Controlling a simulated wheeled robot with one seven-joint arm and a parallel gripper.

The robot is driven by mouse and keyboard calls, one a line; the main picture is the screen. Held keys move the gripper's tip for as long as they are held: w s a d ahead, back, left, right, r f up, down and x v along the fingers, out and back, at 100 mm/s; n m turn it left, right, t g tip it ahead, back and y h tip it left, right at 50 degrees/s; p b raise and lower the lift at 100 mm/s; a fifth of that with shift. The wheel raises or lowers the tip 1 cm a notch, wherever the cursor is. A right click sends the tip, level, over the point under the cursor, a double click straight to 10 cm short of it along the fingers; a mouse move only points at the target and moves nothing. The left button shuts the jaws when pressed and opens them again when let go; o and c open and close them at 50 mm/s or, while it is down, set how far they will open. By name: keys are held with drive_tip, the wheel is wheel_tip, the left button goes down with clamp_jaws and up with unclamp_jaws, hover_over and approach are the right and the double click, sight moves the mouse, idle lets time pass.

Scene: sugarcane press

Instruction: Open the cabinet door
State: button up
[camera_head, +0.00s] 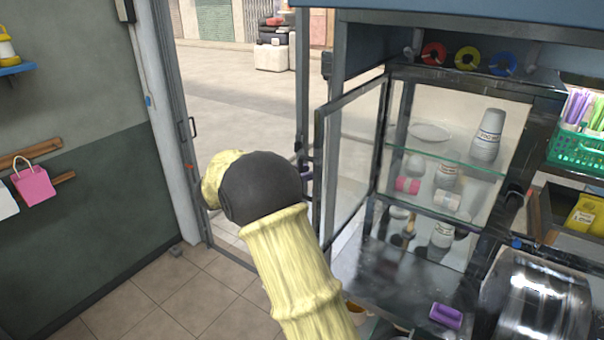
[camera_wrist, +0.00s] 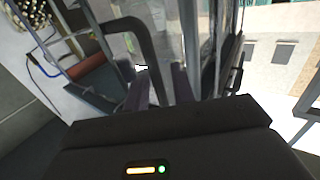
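The glass cabinet (camera_head: 400,150) stands at the right in the head view, with bottles and cups on its shelves. Its metal-framed glass door (camera_head: 352,150) is swung well out to the left, and the interior shows. In the head view my gripper is mostly hidden behind my yellow-sleeved arm, near the door's free edge. In the wrist view the two fingers of my gripper (camera_wrist: 158,90) are apart, and a dark curved bar (camera_wrist: 124,27), which looks like a handle, runs down between them. Whether they press on it cannot be told.
A purple object (camera_head: 445,316) lies on the counter below the cabinet. A metal drum (camera_head: 535,300) and a green basket (camera_head: 577,145) are at the right. A wall with a pink bag (camera_head: 34,186) is at the left. Tiled floor (camera_head: 150,295) lies clear at lower left.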

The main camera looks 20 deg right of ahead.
drive_tip(key=a+b, duration=0.6)
drive_tip(key=a, duration=1.1)
drive_tip(key=shift+s+a, duration=0.15)
drive_tip(key=shift+s, duration=0.1)
